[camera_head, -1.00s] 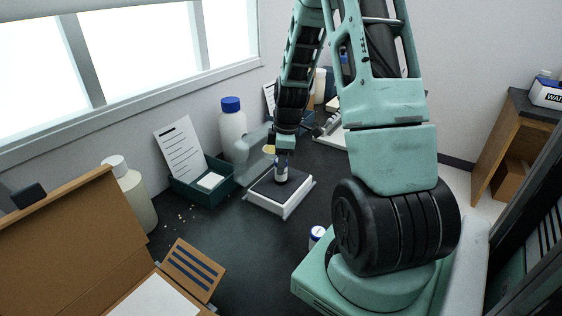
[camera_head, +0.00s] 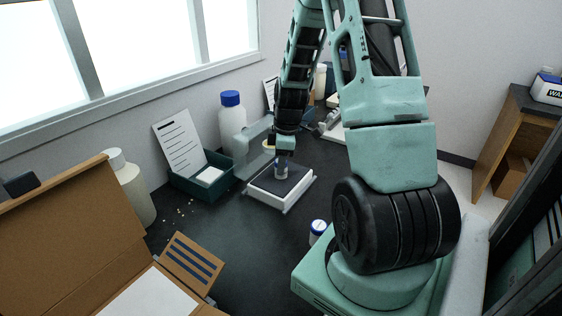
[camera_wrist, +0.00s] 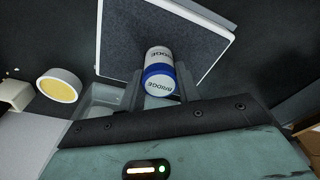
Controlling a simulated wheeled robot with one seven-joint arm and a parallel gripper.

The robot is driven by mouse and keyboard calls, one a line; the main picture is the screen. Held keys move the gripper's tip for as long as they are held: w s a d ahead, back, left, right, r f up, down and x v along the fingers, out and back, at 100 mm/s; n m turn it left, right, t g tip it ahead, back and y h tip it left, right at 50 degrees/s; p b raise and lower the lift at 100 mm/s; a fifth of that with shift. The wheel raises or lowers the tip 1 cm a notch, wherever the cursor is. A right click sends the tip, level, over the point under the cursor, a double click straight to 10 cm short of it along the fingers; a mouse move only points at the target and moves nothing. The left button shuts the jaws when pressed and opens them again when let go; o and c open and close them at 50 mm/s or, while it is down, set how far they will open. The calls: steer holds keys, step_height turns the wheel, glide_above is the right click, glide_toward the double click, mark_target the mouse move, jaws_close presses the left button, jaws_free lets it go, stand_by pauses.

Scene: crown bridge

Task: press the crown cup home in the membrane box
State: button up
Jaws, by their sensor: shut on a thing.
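The crown cup (camera_head: 281,171) is a small white and blue cylinder lettered BRIDGE. It stands about upright on the dark top of the membrane box (camera_head: 268,199), a low white-framed block. My gripper (camera_head: 283,158) is above the box, pointing down, shut on the cup. In the wrist view the cup (camera_wrist: 158,66) sits between my fingers, over the grey membrane with the white frame (camera_wrist: 97,40) around it. The cup's lower end meets the dark surface; how deep it sits in it I cannot tell.
A green tray (camera_head: 183,189) with a sheet and a white block stands left of the box, near a white bottle with a blue cap (camera_head: 232,118). An open cardboard box (camera_head: 60,235) fills the front left.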

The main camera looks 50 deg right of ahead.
steer(key=shift+f+b, duration=0.55)
steer(key=shift+f, duration=0.3)
steer(key=o, duration=1.1)
steer(key=shift+r, duration=0.15)
steer(key=r, duration=0.5)
steer(key=s+d+r, duration=0.1)
steer(key=r, duration=1.1)
steer(key=shift+s+d, duration=0.15)
steer(key=shift+s, duration=0.2)
steer(key=w+a, duration=0.1)
steer(key=a, duration=2.3)
steer(key=shift+g, duration=0.6)
steer(key=s+a+f, duration=0.1)
steer(key=s+a, duration=0.4)
steer(key=a, duration=0.1)
steer(key=s+a+f, duration=0.1)
steer(key=s+a, duration=0.5)
steer(key=s+a+f+p, duration=0.1)
steer(key=s+a, duration=0.4)
steer(key=a, duration=0.1)
steer(key=shift+s, duration=0.4)
